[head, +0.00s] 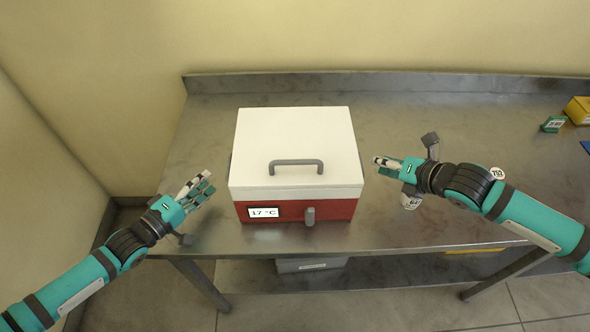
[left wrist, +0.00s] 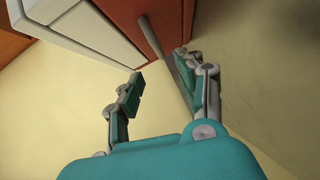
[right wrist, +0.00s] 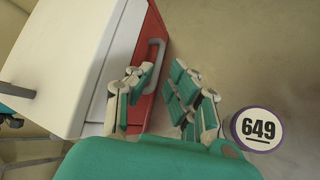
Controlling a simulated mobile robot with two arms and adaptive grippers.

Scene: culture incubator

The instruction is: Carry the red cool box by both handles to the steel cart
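The cool box (head: 295,211) stands on the steel table, with a red body, a white lid and a "17 °C" display. My left gripper (head: 203,186) is open, just left of the box. In the left wrist view a grey bar (left wrist: 152,40), apparently the left side handle, runs along the red side between the spread fingers (left wrist: 162,68). My right gripper (head: 378,162) is open, just right of the box. In the right wrist view the grey right side handle (right wrist: 157,62) stands just ahead of its spread fingers. Neither gripper visibly holds anything. The steel cart is not identifiable.
A green box (head: 554,124) and a yellow box (head: 578,110) are at the far right. A grey bin (head: 312,265) is on the lower shelf.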

